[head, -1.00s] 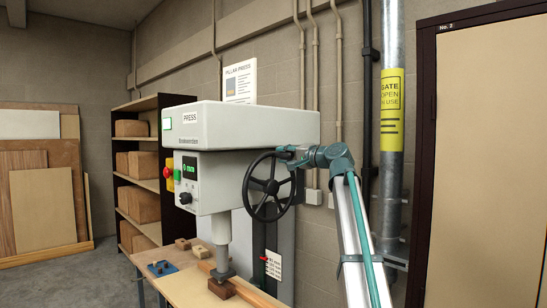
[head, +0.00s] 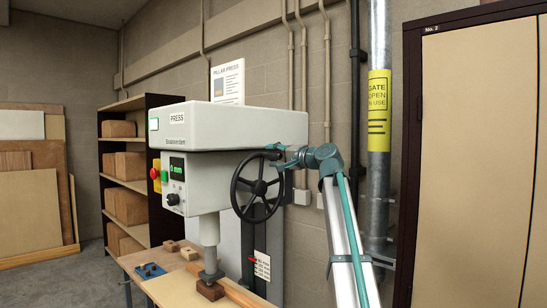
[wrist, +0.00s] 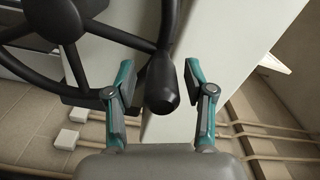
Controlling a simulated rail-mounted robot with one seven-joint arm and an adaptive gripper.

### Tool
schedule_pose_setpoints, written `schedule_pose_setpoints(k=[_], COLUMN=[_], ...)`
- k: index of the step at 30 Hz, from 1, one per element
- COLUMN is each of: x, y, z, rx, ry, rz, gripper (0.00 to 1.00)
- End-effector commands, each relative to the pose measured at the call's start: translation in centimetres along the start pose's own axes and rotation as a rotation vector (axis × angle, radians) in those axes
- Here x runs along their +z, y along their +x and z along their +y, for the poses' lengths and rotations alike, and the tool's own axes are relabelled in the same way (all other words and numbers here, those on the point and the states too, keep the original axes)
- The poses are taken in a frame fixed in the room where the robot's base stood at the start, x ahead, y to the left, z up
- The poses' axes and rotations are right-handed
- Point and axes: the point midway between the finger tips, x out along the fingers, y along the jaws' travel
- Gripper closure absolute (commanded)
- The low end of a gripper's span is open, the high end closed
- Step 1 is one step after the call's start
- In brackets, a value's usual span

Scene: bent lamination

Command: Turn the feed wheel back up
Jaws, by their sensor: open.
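The feed wheel (head: 260,187) is a black spoked handwheel on the right side of the grey pillar press (head: 240,128). It also shows in the wrist view (wrist: 62,20), upper left. Its black handle knob (wrist: 162,88) sits between the two fingers of my gripper (wrist: 157,75), which are open with a visible gap on each side. In the head view my gripper (head: 277,154) is at the wheel's upper right rim, small and partly hidden by the arm. The press ram (head: 210,250) is down, its foot on or just above a brown block (head: 210,290).
The green display (head: 177,168) appears to read 0 mm. A worktable (head: 165,290) holds a wood strip, small blocks and a blue piece (head: 149,270). Pipes (head: 380,210) and a dark-framed cabinet (head: 475,150) stand to the right. Shelves (head: 128,170) stand behind left.

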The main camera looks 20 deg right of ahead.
Motion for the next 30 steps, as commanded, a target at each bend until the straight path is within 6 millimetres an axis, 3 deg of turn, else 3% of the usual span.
schedule_pose_setpoints(k=[18, 30], x=[0.1, 0.0], y=[-10.2, -11.5], z=[0.0, 0.0], rx=[0.000, 0.001], ry=[-0.001, -0.001], rz=[0.003, 0.001], gripper=[0.46, 0.46])
